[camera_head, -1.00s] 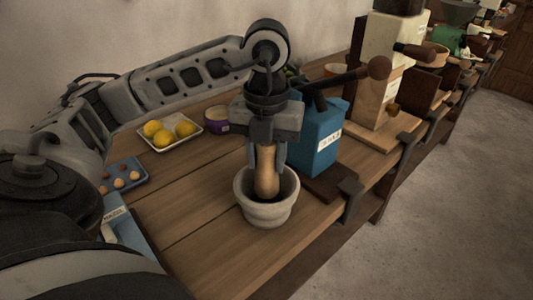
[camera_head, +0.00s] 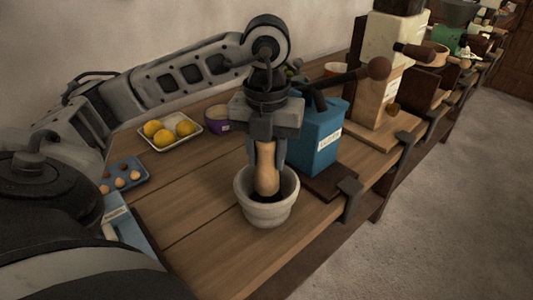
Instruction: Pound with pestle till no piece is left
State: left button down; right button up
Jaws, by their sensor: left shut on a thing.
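The wooden pestle (camera_head: 266,175) stands upright with its lower end inside the grey stone mortar (camera_head: 268,213). My left gripper (camera_head: 264,146) is above the mortar, pointing down, shut on the upper part of the pestle. The mortar stands on the wooden table near its front edge. Its inside looks dark, and the pestle hides part of it, so I cannot tell what pieces lie in it. My right gripper is not in view.
A blue grinder (camera_head: 317,141) with a crank stands close right of the mortar. A white tray (camera_head: 170,133) of lemons, a purple tub (camera_head: 217,118) and a blue tray (camera_head: 124,176) of small round things lie to the left. Bare table (camera_head: 185,205) lies left of the mortar.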

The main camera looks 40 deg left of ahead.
aim_at(266, 170)
pick_arm(q)
jog(key=shift+r, duration=0.45)
jog(key=shift+f, duration=0.15)
jog(key=shift+f+b, duration=1.95)
jog(key=shift+f, duration=0.2)
notch_tip(266, 170, up, 4)
jog(key=p, duration=0.3)
jog(key=shift+r+p, duration=0.25)
jog(key=shift+p, duration=0.1)
jog(key=shift+f, duration=0.2)
notch_tip(266, 170, down, 4)
jog(key=b, duration=0.4)
jog(key=shift+f, duration=0.25)
jog(key=shift+r+p, duration=1.95)
jog(key=shift+r, duration=0.45)
